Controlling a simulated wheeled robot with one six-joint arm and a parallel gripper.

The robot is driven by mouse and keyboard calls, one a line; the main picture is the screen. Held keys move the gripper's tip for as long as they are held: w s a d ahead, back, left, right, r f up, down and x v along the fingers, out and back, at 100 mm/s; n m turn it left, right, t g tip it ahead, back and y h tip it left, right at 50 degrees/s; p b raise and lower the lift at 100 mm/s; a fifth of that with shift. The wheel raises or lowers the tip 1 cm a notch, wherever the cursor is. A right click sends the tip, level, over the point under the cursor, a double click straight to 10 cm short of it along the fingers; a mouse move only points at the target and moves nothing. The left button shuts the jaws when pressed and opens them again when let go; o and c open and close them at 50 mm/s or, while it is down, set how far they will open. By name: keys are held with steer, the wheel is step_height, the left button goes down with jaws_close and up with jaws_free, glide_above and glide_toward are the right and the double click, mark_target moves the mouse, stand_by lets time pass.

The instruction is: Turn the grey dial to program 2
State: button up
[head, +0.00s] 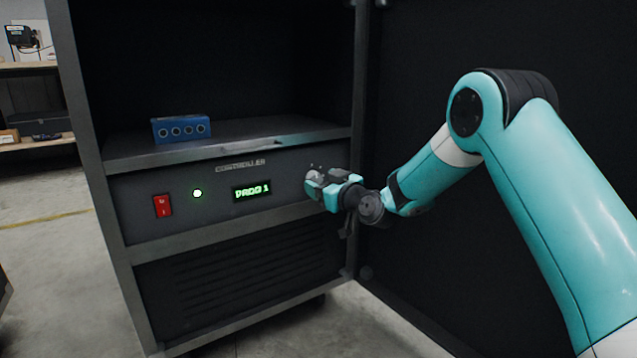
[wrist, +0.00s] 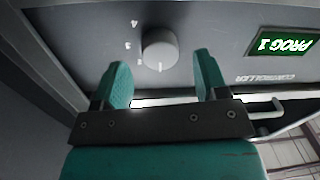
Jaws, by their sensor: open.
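The grey dial (wrist: 159,50) is round, on the controller panel, with a white mark at its lower edge in the wrist view. The numbers 4 and 3 read clearly beside it; a lower one is faint. The display (head: 252,191) reads PROG 1; it also shows upside down in the wrist view (wrist: 283,44). My gripper (wrist: 163,70) is open, its teal fingers on either side of the dial's lower part in that view, with gaps to both sides. In the head view my gripper (head: 318,187) is at the panel's right end and largely hides the dial.
A blue box (head: 181,128) stands on the shelf above. A handle (wrist: 262,108) shows near my right finger in the wrist view. The open cabinet door (head: 440,110) is at right.

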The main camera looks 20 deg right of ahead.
steer(key=shift+x, duration=1.25)
steer(key=c, duration=0.9)
steer(key=m+p, duration=0.3)
steer(key=m, duration=0.1)
steer(key=shift+r+m, duration=0.1)
steer(key=shift+m, duration=0.2)
steer(key=shift+d+m+t+p, duration=0.1)
steer(key=shift+m+t+p, duration=0.2)
steer(key=shift+m+p, duration=1.6)
steer(key=shift+m+h+b, duration=0.3)
steer(key=shift+m+b, duration=0.05)
steer(key=shift+m, duration=0.05)
